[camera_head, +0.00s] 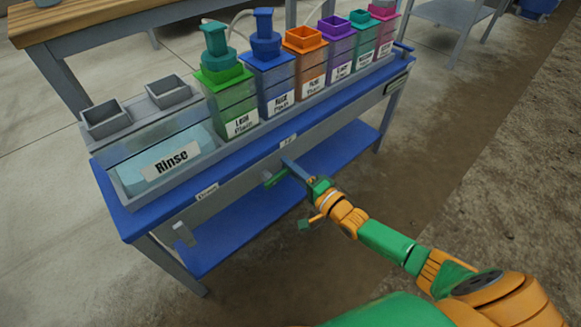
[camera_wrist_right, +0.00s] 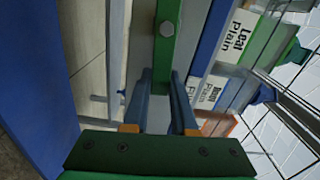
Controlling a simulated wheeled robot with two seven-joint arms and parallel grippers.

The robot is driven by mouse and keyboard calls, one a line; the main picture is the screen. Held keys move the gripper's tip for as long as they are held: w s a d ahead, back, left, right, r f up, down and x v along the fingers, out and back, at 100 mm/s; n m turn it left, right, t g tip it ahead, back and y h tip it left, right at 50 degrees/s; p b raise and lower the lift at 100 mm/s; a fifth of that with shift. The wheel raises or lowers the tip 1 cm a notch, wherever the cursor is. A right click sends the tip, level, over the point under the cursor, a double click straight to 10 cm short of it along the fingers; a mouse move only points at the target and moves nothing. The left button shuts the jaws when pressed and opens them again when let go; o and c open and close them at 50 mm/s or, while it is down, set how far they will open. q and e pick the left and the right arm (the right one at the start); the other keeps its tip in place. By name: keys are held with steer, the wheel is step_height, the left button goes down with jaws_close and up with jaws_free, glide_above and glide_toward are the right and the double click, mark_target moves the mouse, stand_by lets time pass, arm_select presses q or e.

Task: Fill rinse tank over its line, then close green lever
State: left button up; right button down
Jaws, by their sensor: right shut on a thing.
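The rinse tank (camera_head: 165,160) stands at the left end of the blue bench, a clear box with a white "Rinse" label. Pale blue liquid shows in its lower part; I cannot make out the fill line. The green lever (camera_head: 275,179) is on the bench's front rail below the tanks. My right gripper (camera_head: 292,170) reaches it from the front and is shut on it. In the right wrist view, the green lever (camera_wrist_right: 167,45), with a bolt head, runs down to between the fingers of my right gripper (camera_wrist_right: 161,82). My left gripper is not in view.
A grey lever (camera_head: 183,234) hangs at the left of the front rail. Several coloured, labelled tanks (camera_head: 290,80) stand in a row to the right of the rinse tank. A blue lower shelf (camera_head: 245,227) lies under the bench. The floor in front is clear.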

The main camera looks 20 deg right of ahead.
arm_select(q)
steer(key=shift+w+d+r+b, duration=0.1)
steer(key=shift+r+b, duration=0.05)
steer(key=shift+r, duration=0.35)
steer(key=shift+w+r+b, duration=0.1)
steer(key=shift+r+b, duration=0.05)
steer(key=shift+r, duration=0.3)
arm_select(e)
steer(key=shift+f+m, duration=0.35)
steer(key=shift+m, duration=0.35)
steer(key=c, duration=0.7)
jaws_free()
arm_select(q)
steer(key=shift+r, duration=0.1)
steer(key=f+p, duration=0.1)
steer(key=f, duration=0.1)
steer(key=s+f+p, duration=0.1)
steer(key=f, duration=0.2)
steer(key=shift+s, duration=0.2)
arm_select(e)
steer(key=v, duration=0.7)
